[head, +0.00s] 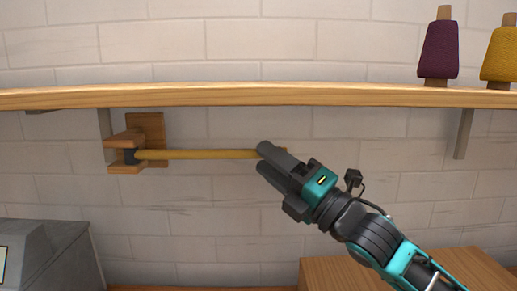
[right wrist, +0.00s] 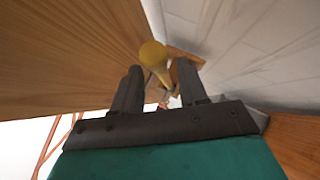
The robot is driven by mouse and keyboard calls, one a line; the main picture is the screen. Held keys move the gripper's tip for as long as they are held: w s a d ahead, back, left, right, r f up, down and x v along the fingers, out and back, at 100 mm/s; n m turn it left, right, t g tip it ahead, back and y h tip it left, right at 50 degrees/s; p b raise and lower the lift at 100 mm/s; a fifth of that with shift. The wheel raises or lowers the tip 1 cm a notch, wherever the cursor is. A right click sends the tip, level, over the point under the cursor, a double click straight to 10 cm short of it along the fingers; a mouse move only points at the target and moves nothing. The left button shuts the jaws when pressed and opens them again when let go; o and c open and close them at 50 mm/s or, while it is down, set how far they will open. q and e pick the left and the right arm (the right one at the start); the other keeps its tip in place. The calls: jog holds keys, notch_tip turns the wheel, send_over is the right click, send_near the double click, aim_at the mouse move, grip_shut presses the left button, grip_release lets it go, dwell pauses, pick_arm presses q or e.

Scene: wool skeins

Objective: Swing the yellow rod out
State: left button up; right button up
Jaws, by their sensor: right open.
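The yellow rod (head: 200,154) runs level along the wall below the shelf. Its left end sits in a wooden bracket (head: 150,128) with a dark joint. My right gripper (head: 263,157) is open at the rod's right end, and its fingers cover part of the rod there. In the right wrist view the rod's rounded end (right wrist: 153,54) shows between the two open fingers (right wrist: 159,84). I cannot tell whether either finger touches it. My left gripper is not in view.
The wooden shelf (head: 230,96) runs just above the rod and the gripper. A purple skein (head: 439,50) and a yellow skein (head: 501,55) stand on it at the right. A grey box (head: 50,250) is at lower left, and a wooden surface (head: 325,272) at lower right.

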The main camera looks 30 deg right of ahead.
jog(key=shift+p+x, duration=0.3)
jog(key=shift+x, duration=1.25)
grip_shut()
